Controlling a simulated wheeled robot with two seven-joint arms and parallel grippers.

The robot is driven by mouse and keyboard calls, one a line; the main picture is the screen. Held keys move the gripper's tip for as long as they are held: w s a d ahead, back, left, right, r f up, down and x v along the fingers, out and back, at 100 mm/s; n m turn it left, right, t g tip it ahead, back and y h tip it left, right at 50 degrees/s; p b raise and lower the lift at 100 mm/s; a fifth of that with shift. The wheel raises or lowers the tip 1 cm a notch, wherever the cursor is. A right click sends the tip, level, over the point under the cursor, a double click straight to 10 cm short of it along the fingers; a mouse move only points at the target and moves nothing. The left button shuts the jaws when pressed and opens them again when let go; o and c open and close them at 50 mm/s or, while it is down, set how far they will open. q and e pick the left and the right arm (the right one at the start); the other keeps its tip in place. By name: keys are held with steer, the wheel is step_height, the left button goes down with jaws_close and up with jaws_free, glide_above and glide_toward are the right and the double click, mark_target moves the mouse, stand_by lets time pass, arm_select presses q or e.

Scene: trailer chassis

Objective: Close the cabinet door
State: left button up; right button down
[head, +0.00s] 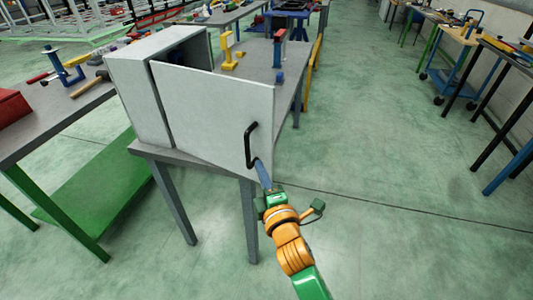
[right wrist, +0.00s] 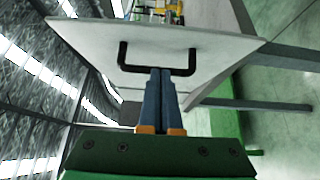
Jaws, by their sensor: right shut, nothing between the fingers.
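The white cabinet (head: 135,92) stands on a grey table, and its door (head: 205,110) is swung partly open toward me. A dark gap into the cabinet shows above the door's top edge. The door carries a black handle (head: 249,146) near its free edge. My right gripper (head: 260,165) is shut and empty, with its blue fingers just below the handle at the door's outer face. In the right wrist view the shut fingertips (right wrist: 161,70) overlap the handle's bar (right wrist: 157,69); I cannot tell whether they touch it. My left gripper is not in view.
The grey table (head: 160,153) supports the cabinet, with a yellow tool (head: 229,52) and a red-blue clamp (head: 279,48) behind the door. A workbench (head: 50,115) with tools stands at left. The green floor (head: 390,140) to the right is open.

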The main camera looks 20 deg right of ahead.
mark_target(261, 145)
steer(key=w, duration=0.1)
steer(key=w+d, duration=0.1)
steer(key=w, duration=0.1)
steer(key=w+d+p, duration=0.1)
steer(key=shift+w+d, duration=0.2)
steer(key=shift+w, duration=0.1)
steer(key=shift+w+d, duration=0.2)
steer(key=shift+d, duration=0.1)
